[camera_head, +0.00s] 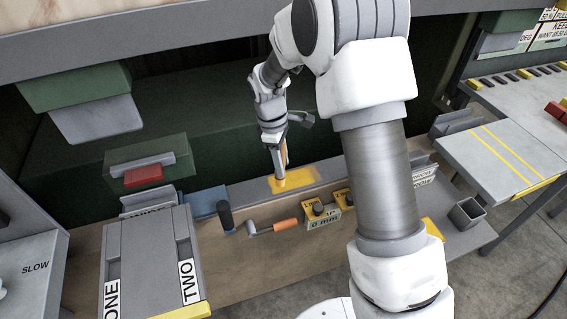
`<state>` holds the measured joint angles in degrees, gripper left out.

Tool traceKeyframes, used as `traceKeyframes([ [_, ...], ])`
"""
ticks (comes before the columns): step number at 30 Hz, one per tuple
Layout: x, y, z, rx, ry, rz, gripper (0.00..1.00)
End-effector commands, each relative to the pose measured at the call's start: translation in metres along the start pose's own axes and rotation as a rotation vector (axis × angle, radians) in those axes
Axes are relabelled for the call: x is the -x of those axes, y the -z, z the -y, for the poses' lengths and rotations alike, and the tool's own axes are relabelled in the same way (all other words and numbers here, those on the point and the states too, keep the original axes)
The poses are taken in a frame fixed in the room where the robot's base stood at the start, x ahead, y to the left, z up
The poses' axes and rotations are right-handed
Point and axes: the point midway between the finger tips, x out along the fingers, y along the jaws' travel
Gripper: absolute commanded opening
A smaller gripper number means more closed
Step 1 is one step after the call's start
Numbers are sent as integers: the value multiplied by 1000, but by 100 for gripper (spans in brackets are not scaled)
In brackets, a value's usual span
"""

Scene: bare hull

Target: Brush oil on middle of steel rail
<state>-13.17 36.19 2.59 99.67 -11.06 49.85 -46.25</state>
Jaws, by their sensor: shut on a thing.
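My gripper (275,138) is shut on a brush (282,160) with an orange-brown handle and holds it nearly upright, pointing down. The steel rail (246,191) is a long grey bar lying along the back of the wooden bench. A yellow patch (298,179) covers the middle of the rail. The brush's lower end is over the left part of this patch; I cannot tell whether it touches. My arm hides part of the rail's right side.
A crank with an orange handle (286,225), a black-handled tool (225,216) and yellow-black blocks (314,209) lie in front of the rail. A blue block (205,202) is at its left. A square grey cup (467,213) stands at the right.

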Motion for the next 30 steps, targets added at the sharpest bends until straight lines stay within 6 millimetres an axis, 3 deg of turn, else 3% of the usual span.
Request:
traceKeyframes([
  [10, 32, -1, 4, -2, 0, 0, 0],
  [30, 33, -1, 4, -3, 0, 0, 0],
])
